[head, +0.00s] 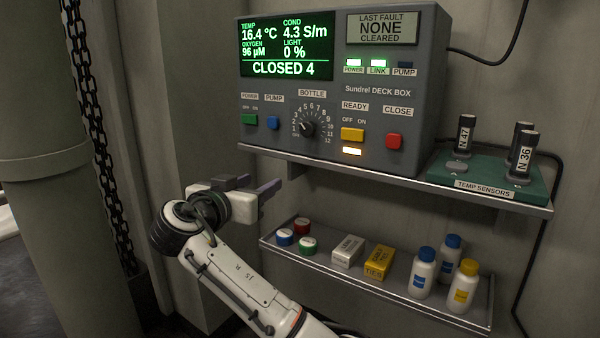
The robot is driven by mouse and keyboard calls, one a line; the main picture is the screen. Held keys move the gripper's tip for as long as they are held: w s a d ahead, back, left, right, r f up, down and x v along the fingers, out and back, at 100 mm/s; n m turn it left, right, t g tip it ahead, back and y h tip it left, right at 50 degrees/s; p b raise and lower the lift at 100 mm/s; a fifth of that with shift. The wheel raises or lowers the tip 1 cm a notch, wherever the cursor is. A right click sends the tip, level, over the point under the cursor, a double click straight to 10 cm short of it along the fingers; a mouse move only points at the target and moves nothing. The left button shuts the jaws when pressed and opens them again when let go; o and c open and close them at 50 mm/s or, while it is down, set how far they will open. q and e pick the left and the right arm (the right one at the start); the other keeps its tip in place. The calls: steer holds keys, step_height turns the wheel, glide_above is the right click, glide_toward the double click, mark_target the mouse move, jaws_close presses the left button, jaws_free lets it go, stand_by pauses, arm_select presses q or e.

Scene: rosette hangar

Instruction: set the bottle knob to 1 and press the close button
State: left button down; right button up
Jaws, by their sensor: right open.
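The grey deck box (420,110) stands on the upper shelf. Its black bottle knob (307,128) sits in a numbered dial under the BOTTLE label; its pointer is too small to read surely. The red close button (395,141) is at the right under the CLOSE label. The green screen (287,48) reads CLOSED 4. My right gripper (258,184) is open and empty, below and left of the knob, apart from the box. My left gripper is not in view.
The upper shelf edge (400,178) juts out near my right gripper. A green temperature sensor rack (540,190) stands on its right end. The lower shelf (375,290) holds caps, small boxes and bottles. A pillar (45,230) and chain (100,150) are at left.

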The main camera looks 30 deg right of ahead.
mark_target(305, 131)
steer(key=s+d+r+m+g+h+b, duration=0.2)
steer(key=s+r+m+g+h, duration=0.15)
steer(key=r+m, duration=0.4)
steer(key=shift+n+t, duration=0.35)
steer(key=shift+n, duration=0.4)
steer(key=x, duration=0.3)
steer(key=r+x, duration=0.1)
steer(key=x, duration=0.2)
steer(key=r+b+x, duration=0.1)
steer(key=x, duration=0.2)
steer(key=shift+d, duration=0.25)
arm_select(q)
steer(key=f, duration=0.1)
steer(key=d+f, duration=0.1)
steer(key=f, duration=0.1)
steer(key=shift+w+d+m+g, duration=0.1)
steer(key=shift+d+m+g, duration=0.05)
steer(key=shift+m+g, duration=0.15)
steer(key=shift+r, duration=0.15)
arm_select(e)
steer(key=c, duration=1)
